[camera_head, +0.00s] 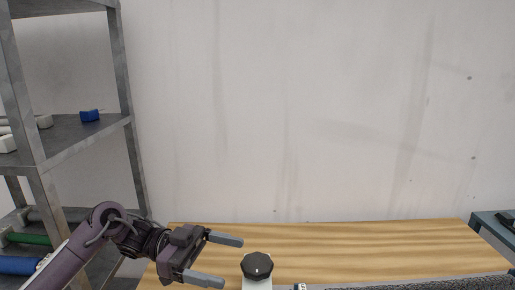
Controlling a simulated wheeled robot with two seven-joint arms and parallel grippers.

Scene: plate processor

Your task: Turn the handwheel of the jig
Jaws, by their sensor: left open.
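The jig (257,284) stands on the wooden table at the bottom edge of the head view, and its lower part is cut off. Its black handwheel (257,265) sits on top of the light body and carries a small pale mark. My left gripper (233,261) is open and empty. Its two grey fingers point right toward the handwheel, with a gap between fingers and wheel in the picture. I cannot tell the exact distance. My right gripper is not in view.
The wooden table (350,248) is mostly bare behind the jig. A dark grey textured surface (420,284) lies along the front right. A metal shelf (88,140) with a blue block (89,115) stands at left. A dark table (492,226) is at far right.

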